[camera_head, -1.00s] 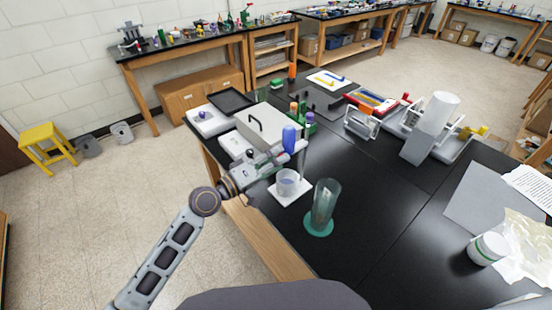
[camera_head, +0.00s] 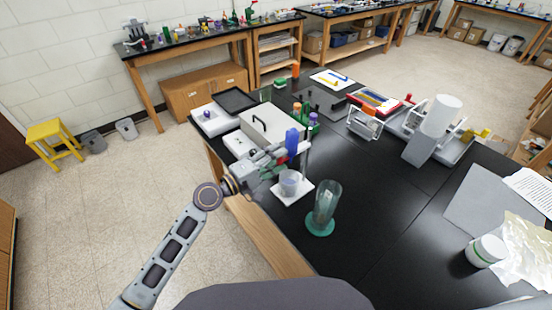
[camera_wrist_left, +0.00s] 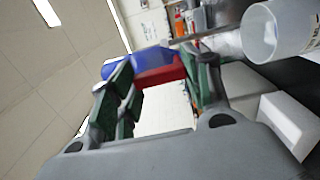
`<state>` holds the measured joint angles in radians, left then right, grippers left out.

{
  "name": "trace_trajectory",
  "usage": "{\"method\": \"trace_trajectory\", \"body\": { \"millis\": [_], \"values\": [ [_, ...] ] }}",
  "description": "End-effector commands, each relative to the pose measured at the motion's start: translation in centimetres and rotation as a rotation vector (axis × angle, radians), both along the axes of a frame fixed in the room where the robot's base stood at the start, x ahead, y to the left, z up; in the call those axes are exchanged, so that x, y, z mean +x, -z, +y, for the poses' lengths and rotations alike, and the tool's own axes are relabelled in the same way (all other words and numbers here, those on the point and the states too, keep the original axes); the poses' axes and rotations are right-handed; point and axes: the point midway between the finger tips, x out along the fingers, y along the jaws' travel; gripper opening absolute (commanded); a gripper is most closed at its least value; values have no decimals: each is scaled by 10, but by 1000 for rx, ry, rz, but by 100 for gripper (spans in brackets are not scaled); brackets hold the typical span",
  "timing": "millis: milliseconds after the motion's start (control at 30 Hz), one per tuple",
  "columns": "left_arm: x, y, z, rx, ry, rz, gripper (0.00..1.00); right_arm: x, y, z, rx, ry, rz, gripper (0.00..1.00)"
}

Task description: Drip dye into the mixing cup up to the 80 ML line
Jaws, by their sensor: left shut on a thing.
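My left gripper (camera_head: 284,160) is shut on a blue bottle (camera_head: 293,141) with a red part. In the left wrist view the blue bottle (camera_wrist_left: 136,61) and its red part (camera_wrist_left: 160,73) lie by the green finger pads. The bottle is beside and above the clear mixing cup (camera_head: 289,184). The cup stands on a white square base (camera_head: 304,193) with an upright post. The cup looks faintly bluish inside; its lines and level are too small to read. The cup also shows at the top right of the left wrist view (camera_wrist_left: 283,32). My right gripper is not in view.
A tall clear cylinder (camera_head: 325,203) on a teal foot stands in front of the cup. A grey-white box (camera_head: 269,124) and several small bottles (camera_head: 308,117) stand behind. A white jar (camera_head: 486,250) is at the right. The black tabletop (camera_head: 390,190) is clear in the middle.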

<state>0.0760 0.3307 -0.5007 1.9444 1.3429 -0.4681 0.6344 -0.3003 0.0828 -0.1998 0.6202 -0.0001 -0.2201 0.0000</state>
Motion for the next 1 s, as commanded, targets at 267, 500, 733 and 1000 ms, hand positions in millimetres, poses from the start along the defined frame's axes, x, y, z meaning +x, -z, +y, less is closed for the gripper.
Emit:
{"method": "trace_trajectory", "body": {
  "millis": [267, 500, 733, 1000],
  "values": [
    [0, 1, 0, -1, -1, 2, 60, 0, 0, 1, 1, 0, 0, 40],
    [0, 0, 0, 0, -1, 0, 71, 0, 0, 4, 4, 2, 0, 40],
    [0, 0, 1, 0, -1, 0, 71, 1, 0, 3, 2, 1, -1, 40],
    [-8, 1, 12, 1, -1, 1, 71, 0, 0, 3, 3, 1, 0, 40]
  ]
}}
